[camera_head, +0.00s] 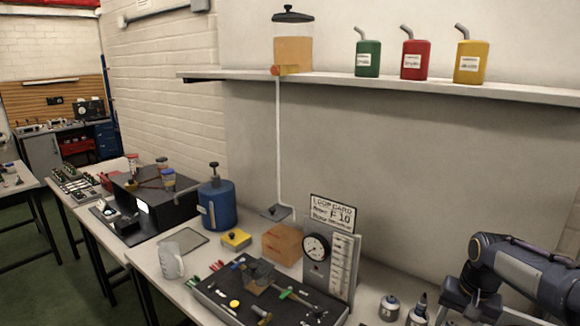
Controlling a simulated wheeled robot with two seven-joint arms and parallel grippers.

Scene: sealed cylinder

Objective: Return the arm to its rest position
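My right arm (515,265) comes in from the right edge and bends down at the lower right, over the bench end. A dark blocky part at its lower end, apparently my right gripper (466,300), is cut by the frame's bottom. Its fingers cannot be made out, nor whether it holds anything. My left arm and gripper are out of view. A blue cylinder (216,205) with a black knob on top stands upright on the bench, left of centre, far from my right arm.
The bench carries a dark tool tray (215,298), an orange-brown block (282,244), a gauge panel (330,262), a clear mug (171,261) and a yellow box (236,239). Small bottles (389,308) stand close left of my arm. A wall shelf (400,84) holds coloured cans.

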